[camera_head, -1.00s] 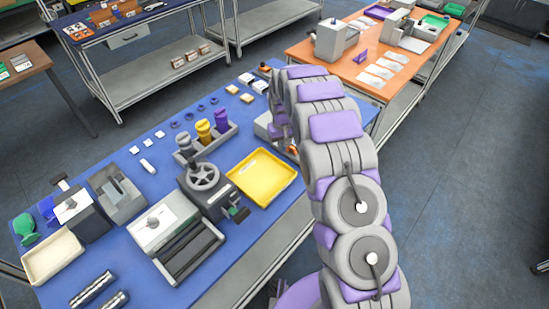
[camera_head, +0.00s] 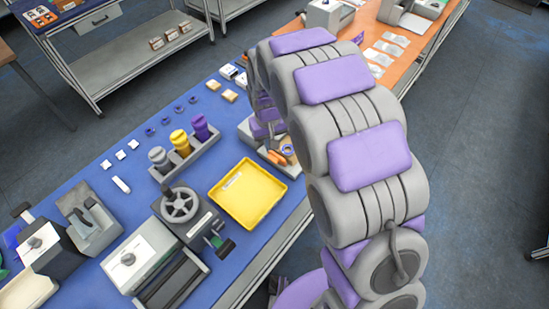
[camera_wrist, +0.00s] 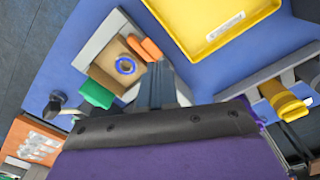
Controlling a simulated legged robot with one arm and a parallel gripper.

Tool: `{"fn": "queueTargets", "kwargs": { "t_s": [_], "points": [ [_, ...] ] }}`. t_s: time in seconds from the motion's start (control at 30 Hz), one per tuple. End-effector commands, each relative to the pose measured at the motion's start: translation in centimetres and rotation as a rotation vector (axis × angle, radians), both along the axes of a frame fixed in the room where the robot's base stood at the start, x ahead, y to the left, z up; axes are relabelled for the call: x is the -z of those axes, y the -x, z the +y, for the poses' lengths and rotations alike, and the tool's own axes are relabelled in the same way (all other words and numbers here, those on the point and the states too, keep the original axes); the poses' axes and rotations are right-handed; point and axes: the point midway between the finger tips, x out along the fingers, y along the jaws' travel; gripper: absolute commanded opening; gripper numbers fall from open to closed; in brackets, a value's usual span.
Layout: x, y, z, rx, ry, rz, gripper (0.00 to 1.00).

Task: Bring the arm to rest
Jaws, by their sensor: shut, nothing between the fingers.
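My arm (camera_head: 365,155), grey with purple pads, arches over the right side of the blue table (camera_head: 60,200) in the head view. Its far end bends down behind the front links, so the fingers are hidden there. In the wrist view my gripper (camera_wrist: 158,85) is shut and empty. Its fingers show in front of a grey-walled box (camera_wrist: 98,45) holding a blue ring (camera_wrist: 125,65) and an orange piece (camera_wrist: 152,49). I cannot tell how high above the table it is.
A yellow tray (camera_head: 247,195) lies left of my arm. A rack of grey, yellow and purple bottles (camera_head: 184,150) and a machine with a handwheel (camera_head: 180,205) stand farther left. An orange table (camera_head: 437,38) is behind. Open floor (camera_head: 490,150) lies right.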

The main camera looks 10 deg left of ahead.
Motion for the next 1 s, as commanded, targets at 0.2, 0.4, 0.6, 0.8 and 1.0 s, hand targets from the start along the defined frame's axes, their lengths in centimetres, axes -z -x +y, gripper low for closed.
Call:
{"fn": "queueTargets", "kwargs": {
  "t_s": [0.2, 0.4, 0.6, 0.8, 1.0],
  "points": [
    [-1.3, -0.1, -0.5, 0.002, -0.003, 0.003, 0.00],
    [-1.2, -0.1, -0.3, 0.002, -0.001, 0.004, 0.00],
    [-1.1, -0.1, -0.1, 0.003, 0.001, 0.005, 0.00],
    [-1.9, 0.3, -1.4, 0.021, 0.002, 0.008, 0.00],
    [-5.2, 3.0, -6.8, 0.101, 0.009, 0.023, 0.00]
  ]
}}
